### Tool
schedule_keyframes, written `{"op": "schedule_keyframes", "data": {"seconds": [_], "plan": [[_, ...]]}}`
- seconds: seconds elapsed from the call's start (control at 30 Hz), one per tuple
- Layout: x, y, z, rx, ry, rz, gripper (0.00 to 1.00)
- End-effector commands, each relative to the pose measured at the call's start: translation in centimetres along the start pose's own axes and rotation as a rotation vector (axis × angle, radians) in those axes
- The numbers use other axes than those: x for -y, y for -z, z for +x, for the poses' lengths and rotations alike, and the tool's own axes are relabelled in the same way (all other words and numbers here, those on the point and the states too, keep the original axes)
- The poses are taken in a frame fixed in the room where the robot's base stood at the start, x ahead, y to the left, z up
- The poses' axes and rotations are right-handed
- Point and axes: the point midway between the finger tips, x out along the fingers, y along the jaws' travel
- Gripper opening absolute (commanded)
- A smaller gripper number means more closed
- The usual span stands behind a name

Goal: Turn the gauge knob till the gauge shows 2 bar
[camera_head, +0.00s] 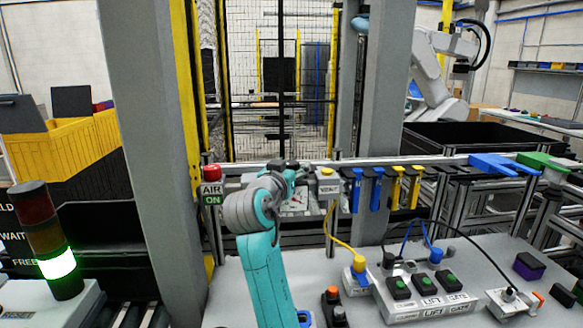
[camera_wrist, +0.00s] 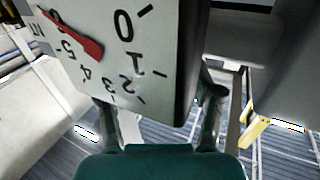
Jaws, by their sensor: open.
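The gauge (camera_wrist: 160,55) fills the upper part of the wrist view as a pale box with a dial numbered from 0. Its red needle (camera_wrist: 80,37) points to the upper left, close to the partly covered 6, well away from the 2. My gripper (camera_wrist: 160,112) is open, with one finger at each side below the dial, partly hidden by the box. In the head view my gripper (camera_head: 288,176) is at the rail and covers most of the gauge there. I cannot make out the knob or whether the fingers touch it.
An AIR ON box (camera_head: 211,190) with a red button stands left of my gripper. A box with a yellow button (camera_head: 328,182) is close on its right. Blue and yellow hooks (camera_head: 376,188) hang further right. A switch box (camera_head: 425,292) with cables sits on the front table.

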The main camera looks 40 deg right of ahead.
Motion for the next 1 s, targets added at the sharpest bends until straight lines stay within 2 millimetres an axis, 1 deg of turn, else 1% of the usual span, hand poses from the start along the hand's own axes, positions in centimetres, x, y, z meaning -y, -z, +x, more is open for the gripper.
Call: {"op": "schedule_keyframes", "data": {"seconds": [0.17,0.2,0.27,0.3,0.37,0.4,0.43,0.77,1.0], "plan": [[0.0,0.01,-0.01,0.0,0.0,0.0,0.65],[0.0,0.01,-0.02,0.0,0.0,0.0,0.55],[0.0,0.01,-0.02,0.0,0.0,0.0,0.4],[0.0,0.01,-0.03,0.0,0.0,0.0,0.3],[0.0,0.01,-0.03,0.0,0.0,0.0,0.15],[0.0,0.01,-0.03,0.0,0.0,0.0,0.05],[0.0,0.01,-0.03,0.0,0.0,0.0,0.04],[-0.1,-0.01,-0.01,0.0,0.037,0.001,0.04],[-0.19,0.02,0.02,-0.001,0.168,0.001,0.04]]}}
